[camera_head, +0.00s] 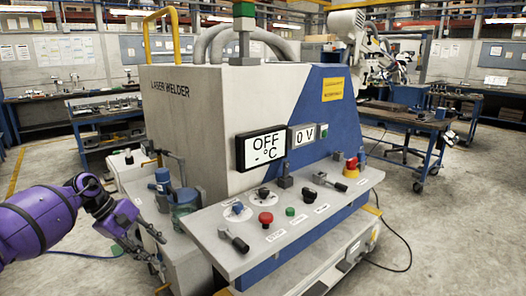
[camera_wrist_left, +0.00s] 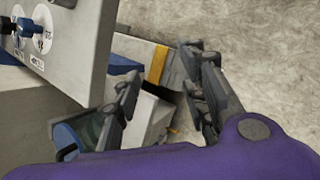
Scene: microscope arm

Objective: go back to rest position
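My left gripper (camera_head: 157,250) is at the lower left, on the end of my purple arm (camera_head: 38,222). Its fingers are spread, with nothing between them. It is in front of the left side of the laser welder (camera_head: 190,120), near the left end of its control panel (camera_head: 225,262). In the left wrist view the two fingers of the gripper (camera_wrist_left: 160,70) stand apart, with the machine's base between and behind them. My right arm and right gripper are not in view.
A blue cylindrical part (camera_head: 185,203) stands close by the left gripper. The panel carries knobs, levers, a red button (camera_head: 266,219) and an emergency stop (camera_head: 351,166). Workbenches (camera_head: 105,115) stand behind. Open floor lies right and lower left.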

